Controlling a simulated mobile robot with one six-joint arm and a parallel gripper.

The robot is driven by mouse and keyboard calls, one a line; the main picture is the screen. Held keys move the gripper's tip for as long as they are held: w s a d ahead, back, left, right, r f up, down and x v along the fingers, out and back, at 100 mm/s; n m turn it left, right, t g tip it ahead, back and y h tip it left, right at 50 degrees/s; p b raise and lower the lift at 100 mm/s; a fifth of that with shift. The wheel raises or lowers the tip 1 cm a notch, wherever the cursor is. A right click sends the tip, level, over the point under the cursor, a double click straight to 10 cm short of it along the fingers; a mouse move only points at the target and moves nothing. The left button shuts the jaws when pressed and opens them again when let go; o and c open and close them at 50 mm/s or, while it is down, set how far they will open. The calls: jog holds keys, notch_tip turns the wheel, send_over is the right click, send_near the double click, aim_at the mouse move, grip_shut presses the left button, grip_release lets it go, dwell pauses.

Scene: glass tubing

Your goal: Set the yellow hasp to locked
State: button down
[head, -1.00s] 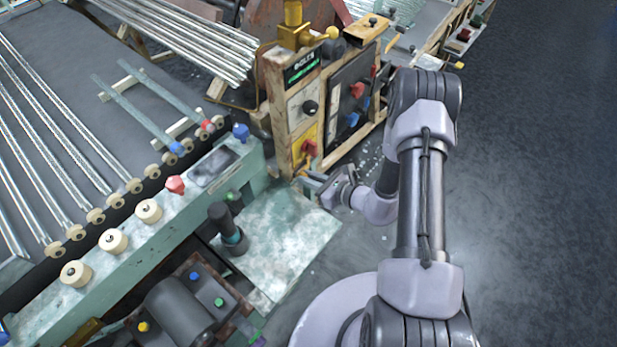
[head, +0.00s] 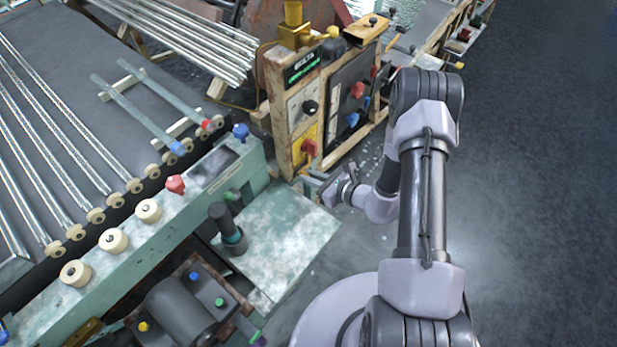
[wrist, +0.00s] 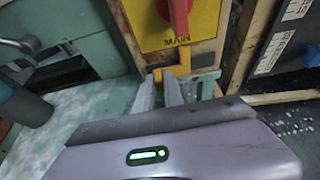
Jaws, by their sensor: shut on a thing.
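The yellow hasp (wrist: 184,62) shows in the wrist view as a small yellow piece on the wooden post, just below the yellow plate with the red switch. My gripper (wrist: 161,80) reaches up to it with its two grey fingers close together. The fingers are shut on the hasp, and their tips hide part of it. In the head view my gripper (head: 312,181) is at the foot of the wooden-framed control panel. The hasp is too small and covered to make out clearly there.
The red main switch (wrist: 178,12) is just above my fingers. A teal bench (head: 285,240) with a dark upright handle (head: 228,222) stands to the left. Glass tubes (head: 50,140) lie on rollers at far left. Open floor (head: 540,200) is to the right.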

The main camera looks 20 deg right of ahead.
jog(key=shift+w+d, duration=0.7)
jog(key=shift+d, duration=0.25)
jog(key=c, duration=1.4)
grip_release()
jog(key=shift+d, duration=0.1)
jog(key=shift+c, duration=0.2)
jog(key=p+v, duration=0.4)
jog(key=v, duration=1.3)
jog(key=shift+s+p, duration=0.2)
jog(key=shift+p, duration=0.15)
jog(key=shift+d, duration=0.1)
